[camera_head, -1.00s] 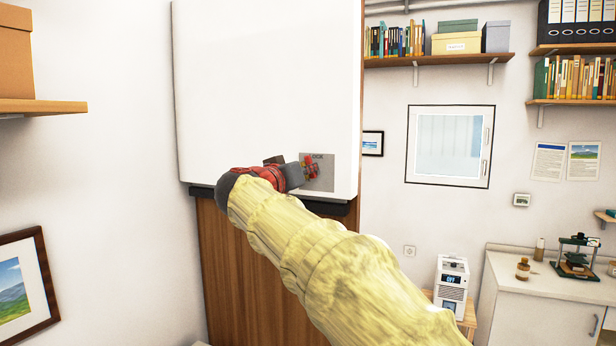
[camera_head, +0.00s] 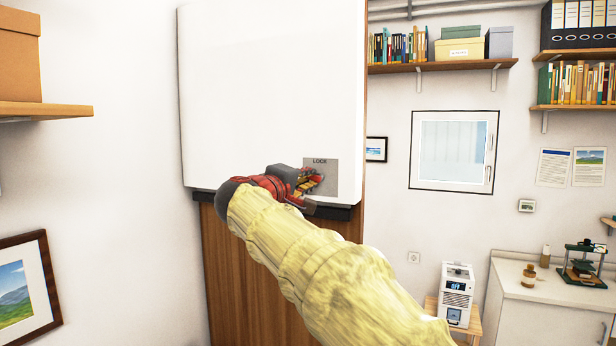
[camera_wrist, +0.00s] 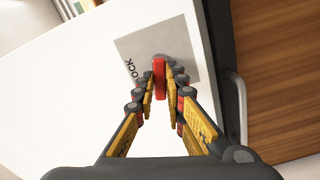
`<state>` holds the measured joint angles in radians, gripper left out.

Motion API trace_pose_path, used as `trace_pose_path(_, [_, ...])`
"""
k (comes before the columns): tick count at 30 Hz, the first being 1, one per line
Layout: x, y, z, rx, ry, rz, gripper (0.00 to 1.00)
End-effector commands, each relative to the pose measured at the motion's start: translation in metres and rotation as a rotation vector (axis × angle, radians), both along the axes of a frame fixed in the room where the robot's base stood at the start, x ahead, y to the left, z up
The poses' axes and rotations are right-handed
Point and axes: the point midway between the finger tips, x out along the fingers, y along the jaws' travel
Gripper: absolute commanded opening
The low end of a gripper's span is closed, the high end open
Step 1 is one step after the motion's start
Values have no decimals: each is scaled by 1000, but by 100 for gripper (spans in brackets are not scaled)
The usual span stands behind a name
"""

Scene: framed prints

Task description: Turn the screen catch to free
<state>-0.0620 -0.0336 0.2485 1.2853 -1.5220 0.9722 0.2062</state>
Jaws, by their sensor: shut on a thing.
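The screen catch is a small red tab (camera_wrist: 159,78) on a grey plate marked LOCK (camera_wrist: 180,45), seen in the wrist view. The plate also shows in the head view (camera_head: 329,170), at the lower right corner of a white screen panel (camera_head: 270,90). My gripper (camera_wrist: 161,92) has its yellow and black fingers on both sides of the red tab and is shut on it. In the head view my gripper (camera_head: 312,182) covers the lower left of the plate and hides most of the catch. The tab stands nearly upright in the wrist view.
A dark bar (camera_head: 330,212) runs along the panel's lower edge, above a wooden board (camera_head: 245,270). A grey curved handle (camera_wrist: 238,105) is close to the right of my fingers in the wrist view. A wall shelf (camera_head: 45,110) stands at the left.

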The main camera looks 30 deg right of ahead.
Motion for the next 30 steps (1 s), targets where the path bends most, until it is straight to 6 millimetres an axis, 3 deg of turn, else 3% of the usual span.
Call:
trace_pose_path(12, [0, 1, -2, -154, 195, 1, 0])
trace_pose_path(30, [1, 1, -4, -191, 243, 1, 0])
